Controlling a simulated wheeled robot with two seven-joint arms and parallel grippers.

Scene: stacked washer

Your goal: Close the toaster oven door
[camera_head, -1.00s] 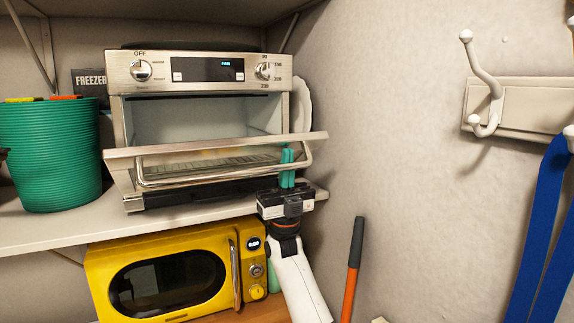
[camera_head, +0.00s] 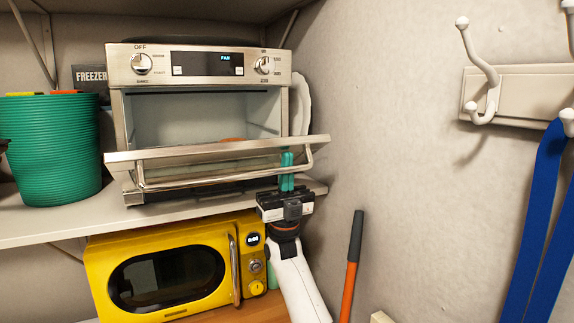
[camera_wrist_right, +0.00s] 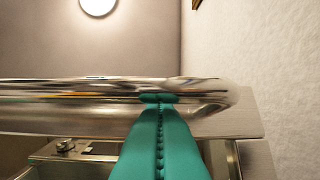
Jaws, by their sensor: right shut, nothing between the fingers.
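The toaster oven (camera_head: 118,70) stands on the shelf, its front facing me. Its door (camera_head: 118,158) is hinged at the bottom and tilted partly open, leaving the cavity visible above it. A metal bar handle (camera_head: 215,180) runs along the door's front. My right gripper (camera_head: 287,160) has its green fingers shut and empty, upright at the right end of the door, by the handle. In the right wrist view the fingertips (camera_wrist_right: 160,98) meet or overlap the handle (camera_wrist_right: 60,115); exact contact is hard to tell. My left gripper is not in view.
A green ribbed basket (camera_head: 45,150) stands left of the oven on the shelf (camera_head: 60,222). A yellow microwave (camera_head: 100,285) sits below. The wall (camera_head: 390,140) bounds the right side, with white hooks (camera_head: 482,80) and a blue strap (camera_head: 540,200). An orange-handled tool (camera_head: 349,290) leans nearby.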

